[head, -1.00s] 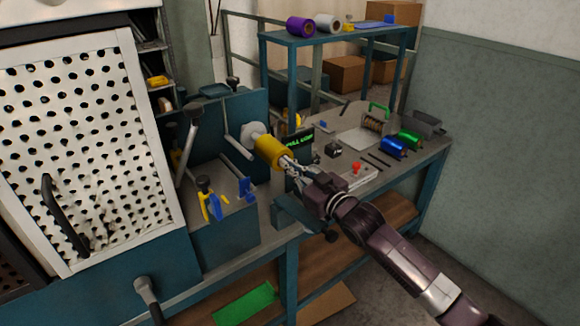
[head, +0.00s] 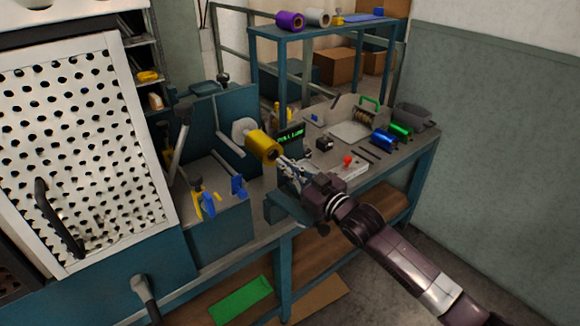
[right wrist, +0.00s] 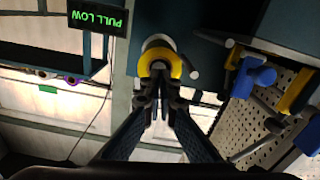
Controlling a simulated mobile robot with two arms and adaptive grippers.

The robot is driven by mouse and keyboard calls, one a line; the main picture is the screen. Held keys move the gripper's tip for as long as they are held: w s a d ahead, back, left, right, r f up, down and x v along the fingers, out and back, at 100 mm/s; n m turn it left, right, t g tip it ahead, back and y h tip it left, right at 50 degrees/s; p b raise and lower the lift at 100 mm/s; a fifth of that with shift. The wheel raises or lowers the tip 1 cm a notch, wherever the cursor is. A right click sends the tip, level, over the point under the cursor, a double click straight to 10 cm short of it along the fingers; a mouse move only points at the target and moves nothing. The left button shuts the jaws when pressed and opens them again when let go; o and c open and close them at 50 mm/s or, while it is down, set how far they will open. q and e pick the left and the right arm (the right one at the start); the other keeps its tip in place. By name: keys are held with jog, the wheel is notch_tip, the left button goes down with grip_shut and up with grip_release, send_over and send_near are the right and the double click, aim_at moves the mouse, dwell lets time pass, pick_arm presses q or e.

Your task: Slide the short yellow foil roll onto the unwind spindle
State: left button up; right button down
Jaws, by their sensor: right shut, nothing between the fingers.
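The short yellow foil roll (head: 262,145) sits around the unwind spindle, with the pale round flange (head: 243,128) just behind its far end. In the right wrist view, the yellow roll (right wrist: 174,65) shows end-on as a ring around a grey centre. My right gripper (head: 284,163) is shut and empty, close to the near end of the roll. Its fingertips (right wrist: 158,82) overlap the lower part of the ring in the right wrist view; whether they touch it I cannot tell. My left gripper is not in view.
A sign (head: 291,137) reading "PULL LOW" stands beside the roll. Blue (head: 384,138) and green (head: 401,130) rolls lie on the bench at right. Purple (head: 290,21) and white (head: 317,17) rolls lie on the shelf. A perforated white panel (head: 80,150) stands at left.

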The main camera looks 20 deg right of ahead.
jog(key=v, duration=1.1)
jog(key=shift+s, duration=0.4)
jog(key=shift+d, duration=0.1)
jog(key=n+p, duration=0.1)
jog(key=n, duration=1.7)
send_near(273, 154)
jog(key=shift+b+x, duration=0.95)
jog(key=shift+x, duration=2.15)
jog(key=shift+w+a+f, duration=0.2)
jog(key=shift+w+a, duration=0.05)
jog(key=shift+w, duration=0.3)
jog(key=shift+w+r, duration=0.1)
jog(key=shift+r, duration=0.1)
